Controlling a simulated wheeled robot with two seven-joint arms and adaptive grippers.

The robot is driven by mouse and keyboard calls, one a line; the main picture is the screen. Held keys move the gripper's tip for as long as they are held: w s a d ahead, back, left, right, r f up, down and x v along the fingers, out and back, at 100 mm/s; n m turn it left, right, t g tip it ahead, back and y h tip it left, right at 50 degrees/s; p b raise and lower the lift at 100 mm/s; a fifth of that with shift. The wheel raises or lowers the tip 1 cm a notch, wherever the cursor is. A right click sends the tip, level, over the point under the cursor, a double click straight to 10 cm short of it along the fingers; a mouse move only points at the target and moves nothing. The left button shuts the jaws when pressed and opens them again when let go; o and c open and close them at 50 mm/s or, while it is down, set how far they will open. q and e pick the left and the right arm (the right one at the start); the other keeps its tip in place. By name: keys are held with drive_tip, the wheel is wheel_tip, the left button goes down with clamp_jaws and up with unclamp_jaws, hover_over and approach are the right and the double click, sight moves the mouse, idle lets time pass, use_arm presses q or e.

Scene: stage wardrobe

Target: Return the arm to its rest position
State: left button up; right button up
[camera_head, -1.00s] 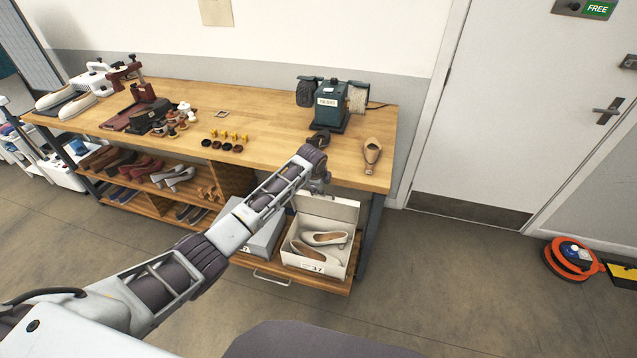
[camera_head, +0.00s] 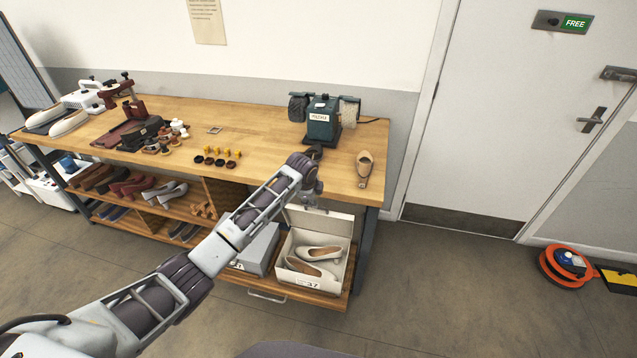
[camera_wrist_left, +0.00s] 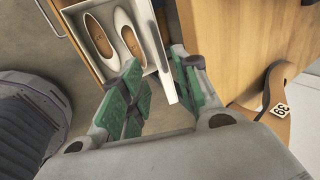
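My left arm (camera_head: 215,252) reaches from the lower left toward the workbench. Its wrist is near the bench's front edge, and my left gripper (camera_head: 313,206) points down just above an open shoe box. In the left wrist view my left gripper (camera_wrist_left: 160,95) has its green-padded fingers apart, with nothing held between them. The white shoe box (camera_head: 287,270) stands on the lower shelf with a pair of cream shoes (camera_head: 318,252) inside. The box also shows in the left wrist view (camera_wrist_left: 83,52), beyond the fingers. My right gripper is not in view.
A grey box (camera_head: 262,250) stands beside the shoe box. An orange cable reel (camera_head: 567,264) is by the door.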

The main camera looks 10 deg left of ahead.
use_arm(q)
drive_tip(key=s+a+f+n+g, duration=0.1)
drive_tip(key=s+a+f+n, duration=0.15)
drive_tip(key=s+f, duration=0.8)
drive_tip(key=s+a+f+n, duration=0.2)
drive_tip(key=s+f+n, duration=0.25)
drive_tip(key=f, duration=1.05)
drive_tip(key=s+a+f+n+g, duration=0.1)
drive_tip(key=s+a+f+n, duration=0.1)
drive_tip(key=s+f, duration=0.8)
drive_tip(key=s+f+n, duration=0.2)
drive_tip(key=s+f, duration=0.4)
drive_tip(key=s, duration=0.7)
drive_tip(key=s+a+f+n+g, duration=0.1)
drive_tip(key=s+f, duration=0.5)
drive_tip(key=s, duration=0.7)
drive_tip(key=s+a+f+n+g, duration=0.1)
drive_tip(key=s+f+n, duration=0.3)
drive_tip(key=s, duration=1)
wheel_tip(320, 180, down, 3)
drive_tip(key=shift+f, duration=0.1)
